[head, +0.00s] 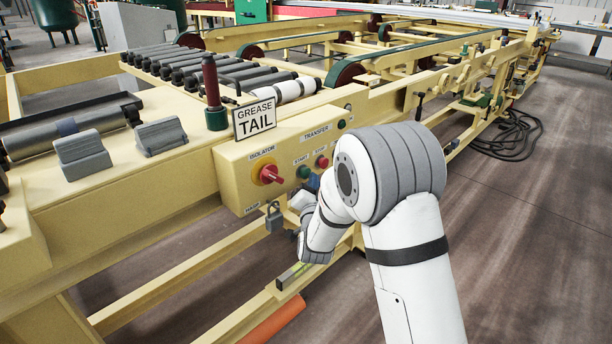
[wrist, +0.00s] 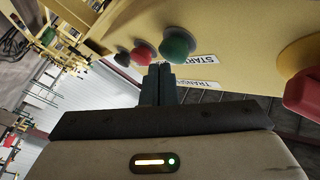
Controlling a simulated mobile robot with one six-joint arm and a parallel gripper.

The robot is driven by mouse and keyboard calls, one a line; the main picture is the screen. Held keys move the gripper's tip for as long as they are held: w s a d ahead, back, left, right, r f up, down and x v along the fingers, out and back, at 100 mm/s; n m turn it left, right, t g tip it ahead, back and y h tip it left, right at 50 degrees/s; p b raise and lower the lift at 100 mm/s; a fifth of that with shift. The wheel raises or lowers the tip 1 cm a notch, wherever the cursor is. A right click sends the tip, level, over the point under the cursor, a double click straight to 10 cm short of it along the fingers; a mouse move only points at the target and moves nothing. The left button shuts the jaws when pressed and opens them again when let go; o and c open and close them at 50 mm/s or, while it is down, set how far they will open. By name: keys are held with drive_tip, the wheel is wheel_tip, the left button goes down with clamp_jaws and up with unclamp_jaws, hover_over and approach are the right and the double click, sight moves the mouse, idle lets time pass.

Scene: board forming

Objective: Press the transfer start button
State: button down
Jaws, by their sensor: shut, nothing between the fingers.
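The green transfer start button (head: 303,171) sits on the yellow control panel, between the red isolator knob (head: 270,174) and the red stop button (head: 322,162). In the wrist view the green button (wrist: 178,44) stands beside its START label (wrist: 195,58), with the red button (wrist: 142,53) to its left. My gripper (wrist: 160,67) is shut and empty. Its fingertips appear just below and slightly left of the green button in that view; I cannot tell whether they touch it. In the head view my wrist hides most of the gripper.
A padlock (head: 274,217) hangs below the isolator. A GREASE TAIL sign (head: 255,118) stands on top of the panel. A small dark button (wrist: 122,57) lies beyond the red one. Yellow frame rails run below; open floor (head: 520,220) is at the right.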

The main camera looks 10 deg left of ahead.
drive_tip(key=shift+w+a+b, duration=0.35)
drive_tip(key=shift+a+b, duration=0.05)
idle(0.6)
drive_tip(key=shift+s+d, duration=0.1)
drive_tip(key=shift+d, duration=0.05)
drive_tip(key=shift+s+d+b, duration=0.5)
drive_tip(key=shift+d+b, duration=0.05)
drive_tip(key=shift+d, duration=0.05)
drive_tip(key=shift+d, duration=0.1)
drive_tip(key=s+d+b, duration=0.1)
drive_tip(key=s+d, duration=0.1)
drive_tip(key=s+d+b, duration=0.1)
drive_tip(key=d, duration=0.1)
drive_tip(key=shift+s+d+b, duration=0.3)
drive_tip(key=shift+s, duration=0.05)
idle(0.6)
